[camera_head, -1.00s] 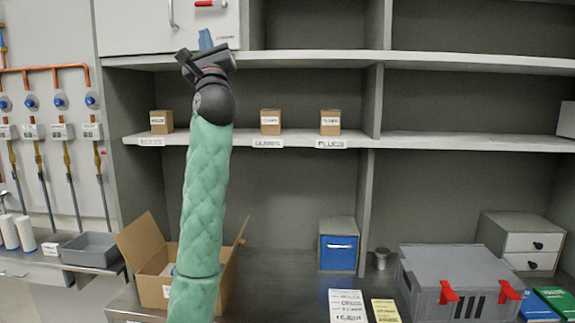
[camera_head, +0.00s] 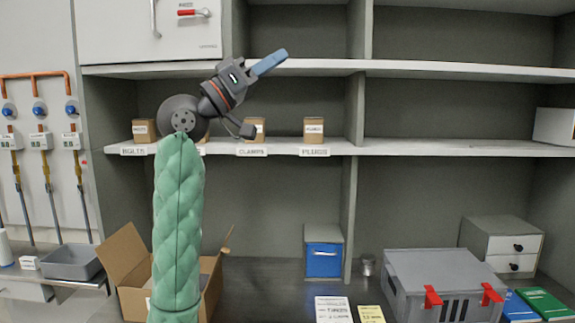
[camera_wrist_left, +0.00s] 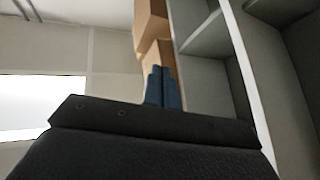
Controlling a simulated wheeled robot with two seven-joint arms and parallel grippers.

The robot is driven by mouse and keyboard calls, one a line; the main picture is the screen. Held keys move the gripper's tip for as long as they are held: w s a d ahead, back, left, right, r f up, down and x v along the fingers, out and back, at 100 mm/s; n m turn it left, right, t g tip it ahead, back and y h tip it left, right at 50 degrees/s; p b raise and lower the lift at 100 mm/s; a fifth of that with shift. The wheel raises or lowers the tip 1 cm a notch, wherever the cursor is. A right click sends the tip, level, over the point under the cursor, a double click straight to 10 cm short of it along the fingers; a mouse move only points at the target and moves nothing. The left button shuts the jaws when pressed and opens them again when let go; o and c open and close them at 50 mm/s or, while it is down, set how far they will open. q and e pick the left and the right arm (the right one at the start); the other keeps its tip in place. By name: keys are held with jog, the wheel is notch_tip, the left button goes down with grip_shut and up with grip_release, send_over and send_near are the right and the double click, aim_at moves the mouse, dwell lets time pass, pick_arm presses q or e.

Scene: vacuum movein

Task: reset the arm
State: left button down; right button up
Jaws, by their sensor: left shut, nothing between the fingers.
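My left arm, in a green quilted sleeve, rises from the bottom left in the head view. Its left gripper (camera_head: 270,63) has blue fingers that point up and to the right, in front of the upper shelf edge. In the left wrist view the blue fingers (camera_wrist_left: 162,88) lie together, shut and empty. The wrist partly hides the small boxes on the middle shelf. My right gripper is in neither view.
Small brown boxes stand on the middle shelf (camera_head: 420,147), one of them by the PLUGS label (camera_head: 313,129). Below are an open cardboard box (camera_head: 125,258), a blue-fronted bin (camera_head: 323,258) and a grey case (camera_head: 440,270). The right-hand shelf space is mostly free.

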pick_arm(q)
jog(key=w+a+f+n+t+y, duration=0.1)
jog(key=w+f+n+t+y, duration=0.15)
jog(key=f+y, duration=0.65)
jog(key=w+a+f+n+t+y, duration=0.1)
jog(key=w+a+f+t+y, duration=0.15)
jog(key=f, duration=1.25)
jog(key=s+a+f+n+g+y, duration=0.1)
jog(key=a+f+y, duration=0.15)
jog(key=f, duration=0.65)
jog(key=s+a+f+n+g+y, duration=0.1)
jog(key=s+a+f+y, duration=0.15)
jog(key=f, duration=0.65)
jog(key=s+a+f+n+y, duration=0.1)
jog(key=f+n+y, duration=0.15)
jog(key=f, duration=0.65)
jog(key=s+a+f+g+y, duration=0.1)
jog(key=s+f+g, duration=0.1)
jog(key=s+f, duration=0.65)
jog(key=s+a+f+g+y, duration=0.15)
jog(key=s+f, duration=0.45)
jog(key=f, duration=0.6)
jog(key=s+f+g, duration=0.3)
jog(key=s+f, duration=0.5)
jog(key=s, duration=0.3)
jog(key=s+f+g, duration=0.3)
jog(key=s+f, duration=0.6)
jog(key=s, duration=0.3)
jog(key=shift+d+f+n, duration=0.25)
jog(key=shift+d+n, duration=0.05)
